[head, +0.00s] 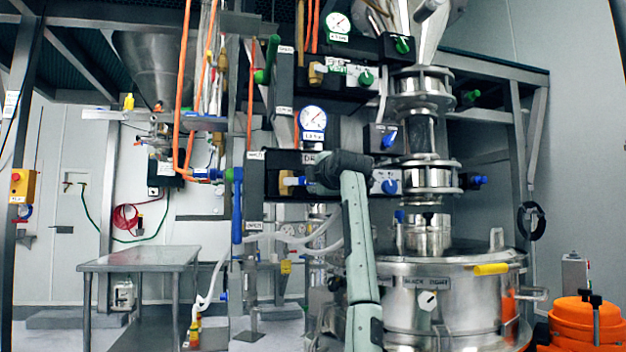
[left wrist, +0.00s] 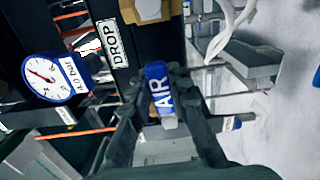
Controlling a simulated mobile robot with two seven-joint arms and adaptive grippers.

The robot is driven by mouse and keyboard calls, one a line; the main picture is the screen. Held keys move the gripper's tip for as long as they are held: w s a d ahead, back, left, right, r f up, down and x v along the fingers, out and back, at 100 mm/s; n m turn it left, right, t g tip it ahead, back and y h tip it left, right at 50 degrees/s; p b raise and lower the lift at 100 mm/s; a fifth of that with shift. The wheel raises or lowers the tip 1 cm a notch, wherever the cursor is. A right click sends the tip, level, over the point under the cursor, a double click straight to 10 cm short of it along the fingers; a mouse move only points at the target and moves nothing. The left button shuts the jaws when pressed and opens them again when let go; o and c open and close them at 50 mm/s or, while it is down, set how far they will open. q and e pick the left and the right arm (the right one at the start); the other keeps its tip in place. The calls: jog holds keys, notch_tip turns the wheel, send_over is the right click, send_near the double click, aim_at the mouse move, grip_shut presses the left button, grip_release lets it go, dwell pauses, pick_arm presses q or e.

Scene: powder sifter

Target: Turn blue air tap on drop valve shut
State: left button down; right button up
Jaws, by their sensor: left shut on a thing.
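The blue air tap (left wrist: 158,88), lettered AIR, lies between the two fingers of my left gripper (left wrist: 155,80) in the left wrist view. The fingers are shut on its handle from both sides. A brass fitting (left wrist: 150,10) and a white DROP label (left wrist: 112,43) are beside it on the black panel. My right gripper is in neither view.
A pressure gauge with a blue rim (head: 313,118) sits just above the drop panel. A blue knob (head: 390,186) is to the right of my gripper. The steel sifter vessel (head: 455,305) with a yellow handle (head: 491,269) stands low right. A steel table (head: 140,259) is at left.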

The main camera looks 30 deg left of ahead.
pick_arm(q)
jog(key=shift+f+m, duration=0.3)
jog(key=shift+m, duration=0.1)
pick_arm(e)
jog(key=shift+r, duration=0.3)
pick_arm(q)
jog(key=c, duration=1.4)
grip_release()
jog(key=shift+r, duration=0.1)
jog(key=v, duration=1.2)
